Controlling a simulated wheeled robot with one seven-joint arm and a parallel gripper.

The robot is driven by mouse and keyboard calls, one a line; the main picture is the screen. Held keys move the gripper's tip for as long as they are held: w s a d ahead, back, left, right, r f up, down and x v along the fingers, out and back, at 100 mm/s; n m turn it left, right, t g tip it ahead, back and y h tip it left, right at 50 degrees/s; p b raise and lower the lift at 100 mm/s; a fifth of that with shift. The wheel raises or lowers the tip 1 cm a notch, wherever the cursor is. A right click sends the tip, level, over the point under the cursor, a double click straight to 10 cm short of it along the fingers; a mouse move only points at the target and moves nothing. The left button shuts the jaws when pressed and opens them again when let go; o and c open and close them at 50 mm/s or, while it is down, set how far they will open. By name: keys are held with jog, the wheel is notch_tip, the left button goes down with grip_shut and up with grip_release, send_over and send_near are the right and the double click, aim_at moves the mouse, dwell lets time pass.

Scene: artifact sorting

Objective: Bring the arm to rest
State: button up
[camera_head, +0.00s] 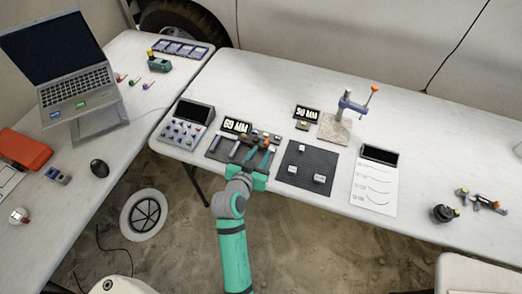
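My arm (233,250) reaches up from the lower middle of the picture to the front edge of the white table. Small brownish and metallic pieces show near the fingertips. I cannot tell whether the fingers touch them, and part of the tray is hidden by my gripper.
Right of my gripper is a dark mat (306,176) with several small pale blocks. A button panel (183,132) is at left, a white sheet (374,190) at right. The laptop (75,95) is on the left table.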

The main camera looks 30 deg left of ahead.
dwell(0.5)
jog(key=s+d+f, duration=0.3)
jog(key=s+d, duration=0.4)
jog(key=s, duration=0.1)
jog(key=s+d+f, duration=0.4)
jog(key=s+d, duration=0.2)
jog(key=s, duration=0.2)
jog(key=s+d+r, duration=0.3)
jog(key=s, duration=0.2)
jog(key=s+d+r+m+t+h, duration=0.1)
jog(key=s+d+r, duration=0.2)
jog(key=s, duration=0.3)
jog(key=s+d+r+t, duration=0.1)
jog(key=s+d+r, duration=0.2)
jog(key=s+d, duration=0.2)
jog(key=shift+s+h, duration=0.3)
jog(key=shift+s, duration=0.1)
